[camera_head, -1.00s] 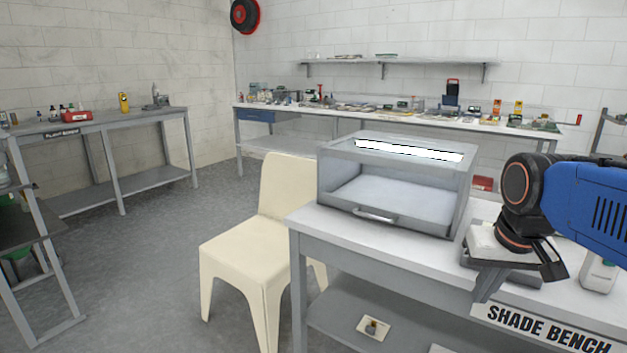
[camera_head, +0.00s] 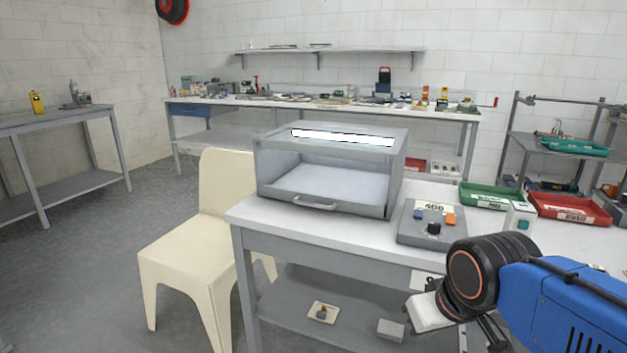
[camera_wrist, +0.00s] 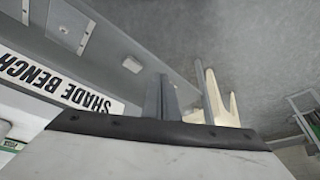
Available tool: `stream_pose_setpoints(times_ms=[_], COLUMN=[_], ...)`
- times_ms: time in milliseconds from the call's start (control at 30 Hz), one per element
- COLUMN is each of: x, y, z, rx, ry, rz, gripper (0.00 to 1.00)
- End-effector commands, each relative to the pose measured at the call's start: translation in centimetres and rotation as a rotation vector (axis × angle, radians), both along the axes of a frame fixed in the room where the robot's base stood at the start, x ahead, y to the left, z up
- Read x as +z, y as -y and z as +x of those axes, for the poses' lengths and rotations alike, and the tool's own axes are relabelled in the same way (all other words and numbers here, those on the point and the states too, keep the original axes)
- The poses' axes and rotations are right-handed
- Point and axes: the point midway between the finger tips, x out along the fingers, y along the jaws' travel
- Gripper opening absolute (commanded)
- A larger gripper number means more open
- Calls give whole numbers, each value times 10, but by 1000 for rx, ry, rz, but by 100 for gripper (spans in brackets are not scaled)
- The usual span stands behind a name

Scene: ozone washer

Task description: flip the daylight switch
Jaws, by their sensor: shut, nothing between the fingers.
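No label reading daylight shows, so I cannot tell which control is the daylight switch. On the bench, a grey control box (camera_head: 431,222) bears a "400" display, a blue button, an orange button and a black knob. Behind it to the right stands a small white box (camera_head: 519,217) with a green mark, perhaps a switch. My gripper (camera_head: 490,338) is at the bottom right in the head view, shut and empty, in front of and below the control box, touching neither. Its fingers are partly hidden and cut by the frame edge. The wrist view shows neither control clearly.
A glass-fronted cabinet (camera_head: 330,170) with a lit strip stands on the bench (camera_head: 262,219). A cream chair (camera_head: 200,245) is to its left. Green (camera_head: 490,195) and red (camera_head: 568,208) trays lie at the right. The wrist view shows the "SHADE BENCH" sign (camera_wrist: 60,78).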

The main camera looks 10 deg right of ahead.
Motion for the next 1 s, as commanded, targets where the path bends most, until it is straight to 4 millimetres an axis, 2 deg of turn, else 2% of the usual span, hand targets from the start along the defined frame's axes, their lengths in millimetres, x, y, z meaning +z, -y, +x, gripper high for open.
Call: stream_pose_setpoints(times_ms=[167,267,567,1000], x=[3,13,76,159], y=[1,2,16,49], z=[2,10,59,141], rx=[6,26,176,441], ry=[-3,-15,-89,-210], rz=[-4,-16,-89,-170], gripper=[0,0,0,0])
